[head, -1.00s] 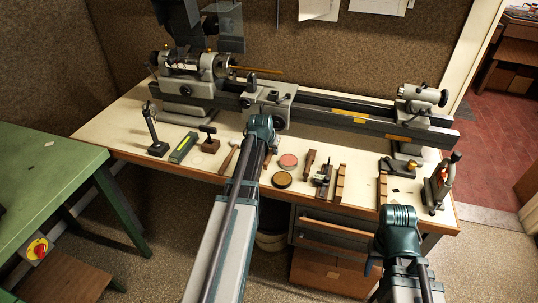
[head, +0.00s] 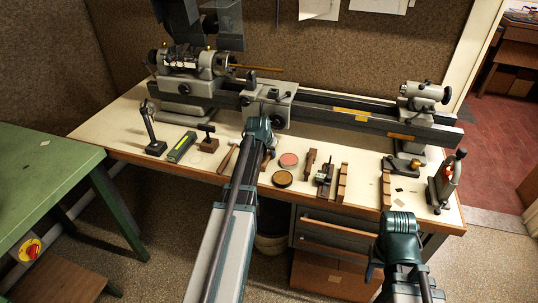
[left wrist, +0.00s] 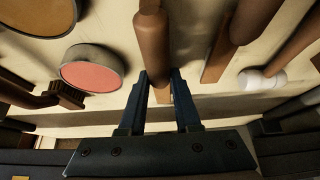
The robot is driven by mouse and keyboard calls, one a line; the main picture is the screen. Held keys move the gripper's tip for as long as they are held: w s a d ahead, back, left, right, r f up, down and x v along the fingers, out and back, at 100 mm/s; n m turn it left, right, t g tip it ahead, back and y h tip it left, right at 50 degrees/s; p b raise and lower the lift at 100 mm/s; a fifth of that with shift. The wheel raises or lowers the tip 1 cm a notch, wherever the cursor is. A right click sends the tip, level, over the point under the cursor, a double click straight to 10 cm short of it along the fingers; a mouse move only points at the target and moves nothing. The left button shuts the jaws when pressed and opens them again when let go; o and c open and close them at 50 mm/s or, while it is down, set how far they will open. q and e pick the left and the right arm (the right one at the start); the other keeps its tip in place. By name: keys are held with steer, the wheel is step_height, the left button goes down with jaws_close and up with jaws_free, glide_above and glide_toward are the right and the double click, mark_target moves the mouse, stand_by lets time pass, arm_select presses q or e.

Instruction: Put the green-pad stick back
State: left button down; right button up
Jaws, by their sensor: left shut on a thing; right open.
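My left gripper (left wrist: 160,84) is shut on a brown wooden stick (left wrist: 150,32), seen in the left wrist view between the two fingers. I cannot make out a green pad on it. In the head view my left arm reaches over the middle of the bench, its wrist (head: 258,131) hiding the jaws and most of the stick. A second brown stick (left wrist: 221,50) lies close beside it in the wrist view. My right gripper (head: 399,240) is open and empty in front of the bench's right part; its fingertips are hard to see.
A red-topped tin (head: 289,160) and a yellowish tin (head: 282,179) lie right of my left wrist. A hammer (head: 227,158) lies left of it. The lathe (head: 330,108) runs along the back of the bench. Slotted wooden blocks (head: 342,183) and small tools stand further right.

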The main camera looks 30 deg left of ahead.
arm_select(q)
steer(key=shift+f, duration=0.2)
steer(key=c, duration=0.6)
jaws_free()
steer(key=shift+r, duration=0.2)
steer(key=shift+s+d+r+p, duration=0.1)
steer(key=shift+s+r+p, duration=0.1)
steer(key=shift+r+p, duration=0.35)
steer(key=p+v, duration=0.9)
steer(key=v, duration=0.2)
steer(key=shift+f, duration=0.1)
